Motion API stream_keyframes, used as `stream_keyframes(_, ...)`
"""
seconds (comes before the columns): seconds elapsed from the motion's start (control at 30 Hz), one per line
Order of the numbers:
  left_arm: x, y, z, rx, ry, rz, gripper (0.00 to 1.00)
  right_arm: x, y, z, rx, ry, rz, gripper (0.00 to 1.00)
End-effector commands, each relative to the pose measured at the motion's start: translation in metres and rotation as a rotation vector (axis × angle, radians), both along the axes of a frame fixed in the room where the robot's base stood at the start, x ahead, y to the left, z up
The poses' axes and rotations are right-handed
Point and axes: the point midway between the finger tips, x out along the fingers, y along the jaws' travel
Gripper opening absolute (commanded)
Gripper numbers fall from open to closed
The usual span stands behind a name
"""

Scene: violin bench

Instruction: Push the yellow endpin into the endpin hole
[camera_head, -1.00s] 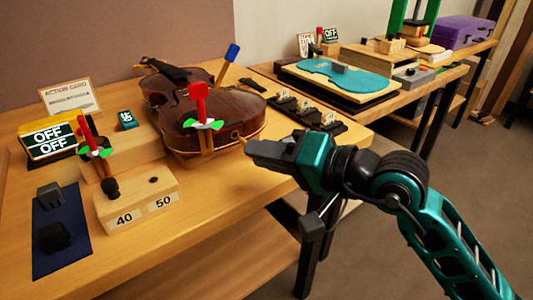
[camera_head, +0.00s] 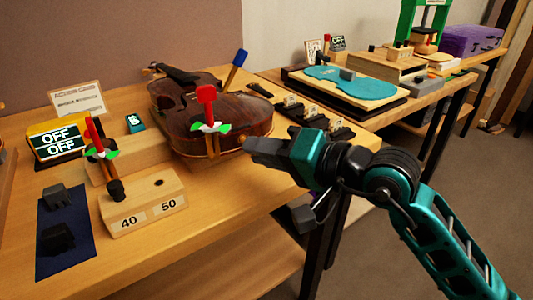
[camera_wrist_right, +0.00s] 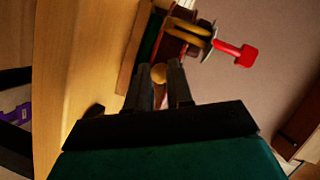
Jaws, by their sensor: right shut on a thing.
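The brown violin (camera_head: 240,113) lies on the bench with a red-handled clamp (camera_head: 207,94) at its near end. My right gripper (camera_head: 247,151) is at the violin's near end, to the right of the clamp. In the right wrist view, its two fingers (camera_wrist_right: 163,82) are closed around the yellow endpin (camera_wrist_right: 159,73), whose round end shows between them. The endpin points toward the violin's end. The endpin hole is hidden, and I cannot tell how far the endpin is in. My left gripper is out of view.
A wooden block marked 40 and 50 (camera_head: 150,207) stands at the front, with a second red-handled clamp (camera_head: 94,135) behind it. A dark blue mat (camera_head: 72,222) with black pieces lies left. A blue-handled tool (camera_head: 236,62) stands behind the violin.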

Motion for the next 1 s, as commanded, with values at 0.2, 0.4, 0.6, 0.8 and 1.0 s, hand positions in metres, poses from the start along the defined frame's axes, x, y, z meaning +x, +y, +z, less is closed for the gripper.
stream_keyframes(0.2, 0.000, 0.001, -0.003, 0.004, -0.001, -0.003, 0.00, 0.005, 0.003, -0.001, 0.001, 0.001, 0.000, 0.00)
stream_keyframes(0.4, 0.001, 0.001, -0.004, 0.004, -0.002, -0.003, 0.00, 0.009, 0.006, 0.000, 0.001, -0.001, 0.000, 0.00)
stream_keyframes(0.6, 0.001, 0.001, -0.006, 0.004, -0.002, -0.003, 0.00, 0.013, 0.009, 0.000, 0.000, 0.000, 0.000, 0.00)
stream_keyframes(0.8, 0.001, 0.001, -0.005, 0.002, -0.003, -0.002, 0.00, 0.012, 0.009, 0.000, 0.000, 0.000, 0.000, 0.39)
stream_keyframes(1.0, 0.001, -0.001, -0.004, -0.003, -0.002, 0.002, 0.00, 0.012, 0.009, 0.000, 0.000, 0.000, 0.000, 0.51)
